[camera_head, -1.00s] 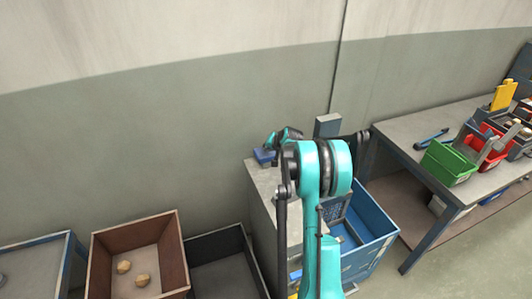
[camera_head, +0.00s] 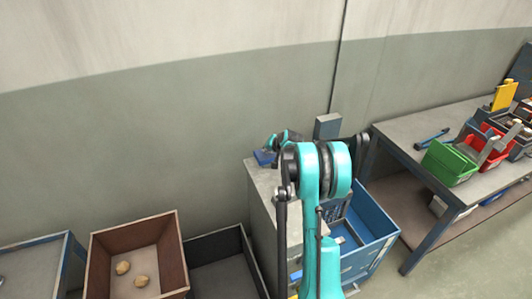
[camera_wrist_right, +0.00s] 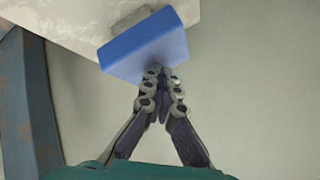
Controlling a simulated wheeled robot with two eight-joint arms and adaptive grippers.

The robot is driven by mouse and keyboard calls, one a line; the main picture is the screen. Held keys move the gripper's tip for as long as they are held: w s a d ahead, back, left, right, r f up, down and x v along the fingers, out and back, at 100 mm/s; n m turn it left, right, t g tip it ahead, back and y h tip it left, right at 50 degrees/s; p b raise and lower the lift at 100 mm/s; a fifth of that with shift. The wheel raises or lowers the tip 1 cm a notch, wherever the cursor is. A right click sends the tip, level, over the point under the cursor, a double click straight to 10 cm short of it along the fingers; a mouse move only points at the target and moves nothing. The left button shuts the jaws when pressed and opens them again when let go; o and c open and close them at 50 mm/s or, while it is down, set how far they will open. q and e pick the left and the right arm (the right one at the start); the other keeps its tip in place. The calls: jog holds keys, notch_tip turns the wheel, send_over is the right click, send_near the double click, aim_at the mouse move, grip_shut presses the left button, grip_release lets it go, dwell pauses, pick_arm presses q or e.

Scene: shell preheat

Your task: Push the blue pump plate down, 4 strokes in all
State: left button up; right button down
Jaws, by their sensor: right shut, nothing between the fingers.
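The blue pump plate (camera_head: 263,157) sticks out at the far end of the grey cabinet top (camera_head: 262,180), by the wall. In the right wrist view it is a blue block (camera_wrist_right: 145,46) at the top centre, joined to a pale grey piece. My right gripper (camera_head: 271,144) is at the plate, partly hidden behind my own teal arm. In the wrist view its two dark fingers (camera_wrist_right: 160,72) are shut and empty, with the tips at the plate's lower edge. I cannot tell if they touch it. My left gripper is not in view.
A blue crate (camera_head: 376,246) stands right of the cabinet. A brown box (camera_head: 104,258) with two lumps and a dark box (camera_head: 213,240) stand left. A workbench (camera_head: 405,127) with a green bin (camera_head: 450,163) is at the right. The wall is close behind the plate.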

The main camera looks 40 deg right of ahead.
jog(key=shift+f+b, duration=0.65)
jog(key=shift+f, duration=0.25)
dwell(0.5)
dwell(0.4)
jog(key=shift+r+p, duration=1.2)
jog(key=shift+r, duration=0.9)
notch_tip(320, 180, up, 5)
jog(key=p, duration=0.3)
dwell(1.0)
